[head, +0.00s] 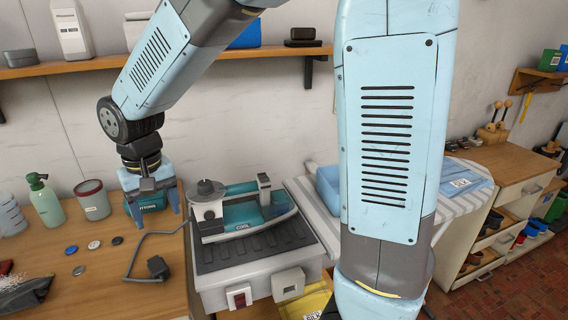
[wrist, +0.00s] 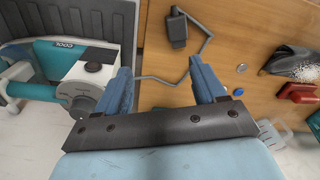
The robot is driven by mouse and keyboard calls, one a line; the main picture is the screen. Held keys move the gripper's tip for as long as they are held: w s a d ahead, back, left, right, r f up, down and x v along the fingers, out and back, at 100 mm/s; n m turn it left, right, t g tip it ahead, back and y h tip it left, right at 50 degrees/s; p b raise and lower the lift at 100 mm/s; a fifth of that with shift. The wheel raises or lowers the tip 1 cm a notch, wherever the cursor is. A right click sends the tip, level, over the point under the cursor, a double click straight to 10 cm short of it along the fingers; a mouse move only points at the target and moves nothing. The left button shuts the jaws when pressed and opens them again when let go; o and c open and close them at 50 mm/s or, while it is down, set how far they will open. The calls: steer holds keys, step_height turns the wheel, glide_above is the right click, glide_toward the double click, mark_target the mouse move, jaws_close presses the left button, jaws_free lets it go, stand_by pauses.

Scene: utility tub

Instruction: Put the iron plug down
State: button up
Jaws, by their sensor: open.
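The iron plug (head: 158,268), a dark block on a grey cord (head: 131,258), lies on the wooden counter near its right edge. In the wrist view the plug (wrist: 178,30) sits beyond my fingertips, apart from them. The cord (wrist: 158,79) runs across the gap between the fingers in that view; I cannot tell if it touches them. My gripper (head: 154,206) is open with nothing clamped, above the back of the counter; it also shows in the wrist view (wrist: 160,70). A teal and white iron (head: 250,212) rests on a dark ribbed stand right of the counter.
Several small discs (head: 94,245) lie left of the plug. The iron's stand (head: 255,246) borders the counter. Bare wood surrounds the plug.

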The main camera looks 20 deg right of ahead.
steer(key=s+d+r+m+t, duration=0.1)
steer(key=d+r, duration=0.3)
steer(key=d, duration=0.3)
steer(key=s+d+r+t, duration=0.1)
steer(key=d+r, duration=0.3)
steer(key=d, duration=0.3)
steer(key=s+d+r+m+t, duration=0.2)
steer(key=s+d+r+t, duration=0.1)
steer(key=s+d, duration=0.7)
steer(key=d, duration=0.2)
steer(key=shift+d+r, duration=0.25)
steer(key=shift+d, duration=0.1)
